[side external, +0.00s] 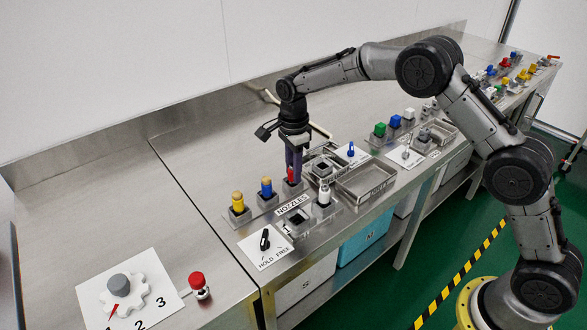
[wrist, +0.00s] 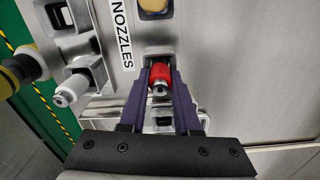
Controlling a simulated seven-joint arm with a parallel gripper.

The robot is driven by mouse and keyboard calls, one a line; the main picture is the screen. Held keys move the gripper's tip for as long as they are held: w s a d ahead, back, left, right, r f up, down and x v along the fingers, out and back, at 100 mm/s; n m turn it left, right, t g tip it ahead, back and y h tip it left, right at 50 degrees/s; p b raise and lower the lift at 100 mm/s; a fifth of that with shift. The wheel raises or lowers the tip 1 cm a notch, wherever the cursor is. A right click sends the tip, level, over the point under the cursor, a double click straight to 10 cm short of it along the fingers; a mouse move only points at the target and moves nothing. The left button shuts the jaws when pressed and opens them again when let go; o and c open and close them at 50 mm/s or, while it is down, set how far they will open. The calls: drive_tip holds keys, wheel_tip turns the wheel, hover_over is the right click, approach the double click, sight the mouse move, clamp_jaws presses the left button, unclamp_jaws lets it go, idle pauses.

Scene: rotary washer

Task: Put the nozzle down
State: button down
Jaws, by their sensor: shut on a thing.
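My gripper (side external: 292,172) points down over the nozzle rack and is shut on the red nozzle (side external: 291,176). The wrist view shows the red nozzle (wrist: 160,76) between the purple fingers (wrist: 160,88). The nozzle is at a grey holder block (side external: 292,187); I cannot tell whether it is fully seated, as the fingers hide part of it. A blue nozzle (side external: 267,187) and a yellow nozzle (side external: 238,202) stand in holders to the left. A white nozzle (side external: 324,193) stands to the right, and also shows in the wrist view (wrist: 72,88).
The NOZZLES label (side external: 292,205) lies between the holders, with an empty-looking holder (side external: 297,219) in front. A HOLD/FREE switch (side external: 265,240) is near the front edge. A metal tray (side external: 366,183) stands right. The steel bench (side external: 205,160) is clear behind and left.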

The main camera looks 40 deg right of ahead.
drive_tip(key=shift+f, duration=0.15)
drive_tip(key=c, duration=0.6)
unclamp_jaws()
